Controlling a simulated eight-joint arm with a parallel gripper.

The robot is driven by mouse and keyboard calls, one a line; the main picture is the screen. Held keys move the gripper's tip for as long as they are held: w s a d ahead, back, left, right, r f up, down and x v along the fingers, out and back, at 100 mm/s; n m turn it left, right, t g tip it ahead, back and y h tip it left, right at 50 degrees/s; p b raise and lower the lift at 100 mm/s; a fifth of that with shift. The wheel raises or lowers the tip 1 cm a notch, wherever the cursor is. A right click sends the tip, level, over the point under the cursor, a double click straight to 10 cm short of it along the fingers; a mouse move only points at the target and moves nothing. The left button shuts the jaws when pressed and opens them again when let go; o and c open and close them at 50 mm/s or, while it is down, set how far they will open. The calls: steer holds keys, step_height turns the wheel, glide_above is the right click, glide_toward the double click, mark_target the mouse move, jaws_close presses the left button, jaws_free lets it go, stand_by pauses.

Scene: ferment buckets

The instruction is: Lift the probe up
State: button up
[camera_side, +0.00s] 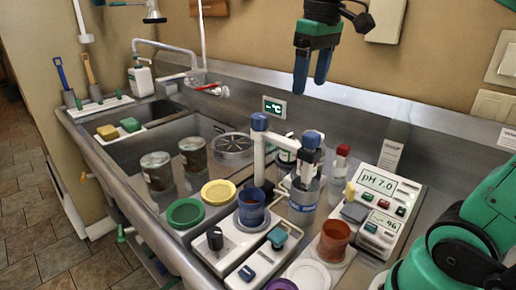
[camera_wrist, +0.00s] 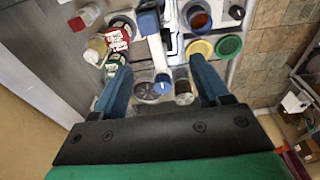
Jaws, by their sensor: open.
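The probe (camera_side: 308,158) is a dark upright body with a blue cap, held at the end of a white stand's arm. The white stand (camera_side: 259,158) has a blue knob on top. My gripper (camera_side: 311,88) hangs open and empty, fingers down, above the probe and apart from it. In the wrist view what seems to be the probe's blue cap (camera_wrist: 147,20) lies beyond the fingertips, near the top edge. The stand's blue knob (camera_wrist: 162,85) shows between the fingers.
A pH meter (camera_side: 378,195) stands right of the beaker, and a red-capped bottle (camera_side: 340,162) behind it. A blue cup (camera_side: 251,206) and an orange-brown cup (camera_side: 334,240) stand in front. Jars (camera_side: 157,172) stand at left by the sink. The air around my gripper is clear.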

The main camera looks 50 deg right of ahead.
steer(key=d+g, duration=0.2)
glide_above(312, 134)
step_height(312, 134, down, 5)
steer(key=shift+r, duration=0.15)
steer(key=shift+f, duration=3)
jaws_close()
